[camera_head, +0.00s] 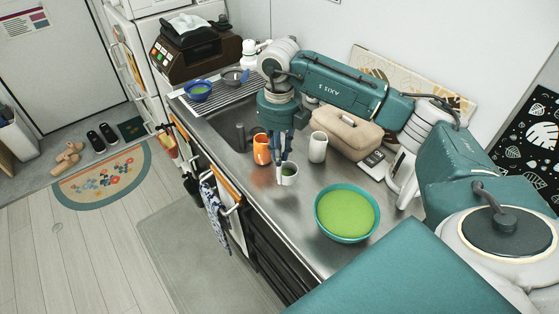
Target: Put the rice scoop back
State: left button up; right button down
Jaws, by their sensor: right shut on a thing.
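My right gripper (282,155) points straight down over the steel counter (262,205). It is shut on a narrow white thing, apparently the rice scoop (279,175), which hangs downward beside a small cup with green contents (289,176). Most of the scoop is hidden or too small to make out, and I cannot tell whether it touches the cup. My left gripper is not in view.
A teal bowl of green contents (346,212) is nearer. A beige case (342,133) lies by the wall.

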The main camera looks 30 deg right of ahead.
notch_tip(320, 180, down, 3)
jog(key=shift+f+p, duration=0.15)
jog(key=shift+p, duration=0.4)
jog(key=shift+f, duration=0.3)
jog(key=shift+f, duration=0.15)
jog(key=c, duration=1.6)
grip_release()
